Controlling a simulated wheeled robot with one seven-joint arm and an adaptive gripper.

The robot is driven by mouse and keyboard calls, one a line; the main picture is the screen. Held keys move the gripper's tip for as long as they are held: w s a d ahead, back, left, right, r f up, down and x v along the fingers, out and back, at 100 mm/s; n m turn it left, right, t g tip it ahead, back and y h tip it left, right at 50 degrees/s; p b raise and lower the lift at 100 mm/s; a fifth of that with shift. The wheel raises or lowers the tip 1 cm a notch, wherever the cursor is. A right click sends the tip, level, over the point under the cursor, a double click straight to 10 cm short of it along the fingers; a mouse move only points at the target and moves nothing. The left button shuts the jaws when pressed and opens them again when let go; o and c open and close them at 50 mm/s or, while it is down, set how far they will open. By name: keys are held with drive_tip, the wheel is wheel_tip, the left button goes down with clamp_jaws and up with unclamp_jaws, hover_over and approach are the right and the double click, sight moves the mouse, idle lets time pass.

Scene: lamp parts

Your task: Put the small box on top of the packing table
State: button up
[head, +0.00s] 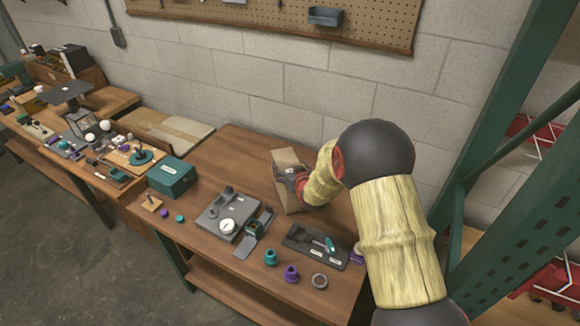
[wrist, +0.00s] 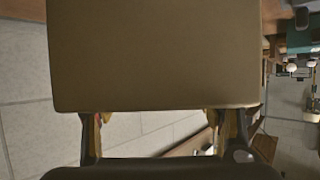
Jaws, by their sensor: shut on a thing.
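The small box (head: 288,163) is tan cardboard and shows in the head view at the back of the wooden table (head: 236,145), partly hidden behind my gripper and arm. My gripper (head: 296,184) is at the box's front side and is shut on it. In the wrist view the box (wrist: 155,55) fills the upper middle, with a finger of my gripper (wrist: 160,122) at each side of its lower edge. I cannot tell whether the box touches the tabletop or hangs just above it.
A teal box (head: 172,176), a grey fixture with a white dial (head: 225,215), a dark tray (head: 316,246) and several small teal and purple parts stand on the table. A block wall is behind. A green rack post (head: 505,110) rises at the right. Another cluttered bench is at the left.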

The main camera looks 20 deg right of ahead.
drive_tip(key=shift+w+f, duration=0.1)
drive_tip(key=shift+f, duration=0.75)
drive_tip(key=o, duration=1.7)
drive_tip(key=shift+f, duration=0.25)
drive_tip(key=shift+c, duration=0.2)
drive_tip(key=o, duration=0.4)
drive_tip(key=shift+s, duration=0.2)
drive_tip(key=shift+o, duration=0.2)
drive_tip(key=shift+r, duration=0.15)
